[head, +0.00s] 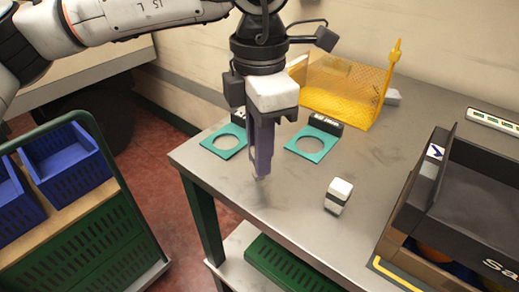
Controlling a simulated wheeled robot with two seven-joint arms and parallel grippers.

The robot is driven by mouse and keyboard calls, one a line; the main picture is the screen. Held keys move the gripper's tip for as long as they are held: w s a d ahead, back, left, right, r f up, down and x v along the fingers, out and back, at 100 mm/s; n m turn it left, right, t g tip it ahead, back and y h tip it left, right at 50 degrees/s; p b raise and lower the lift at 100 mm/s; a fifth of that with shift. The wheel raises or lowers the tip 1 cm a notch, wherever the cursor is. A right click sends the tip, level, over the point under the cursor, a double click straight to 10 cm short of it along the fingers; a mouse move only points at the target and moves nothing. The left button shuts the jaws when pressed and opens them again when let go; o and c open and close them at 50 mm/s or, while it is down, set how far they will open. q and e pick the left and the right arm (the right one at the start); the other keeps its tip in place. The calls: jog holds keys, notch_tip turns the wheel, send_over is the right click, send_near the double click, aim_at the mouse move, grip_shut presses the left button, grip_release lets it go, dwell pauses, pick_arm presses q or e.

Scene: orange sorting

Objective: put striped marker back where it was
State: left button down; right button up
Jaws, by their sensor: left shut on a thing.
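A small block with white and black bands (338,196), which looks like the striped marker, stands upright on the grey metal table (300,225). My left gripper (261,174) points down over the table, left of the banded block and apart from it. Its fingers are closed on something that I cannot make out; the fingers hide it. Two teal plates with round holes lie behind the gripper, one on the left (211,137) and one on the right (294,146). Each has a black label block at its back edge. My right gripper is not in view.
A yellow mesh basket (345,90) stands at the back of the table. A dark crate (405,205) fills the right side. A green cart with blue crates (75,165) stands at the left. The table's middle around the banded block is clear.

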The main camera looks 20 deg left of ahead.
pick_arm(q)
jog(key=shift+f+b, duration=0.55)
jog(key=shift+f, duration=0.1)
dwell(0.3)
jog(key=c, duration=1.2)
grip_release()
jog(key=shift+r+p, duration=2.65)
jog(key=shift+r, duration=1.4)
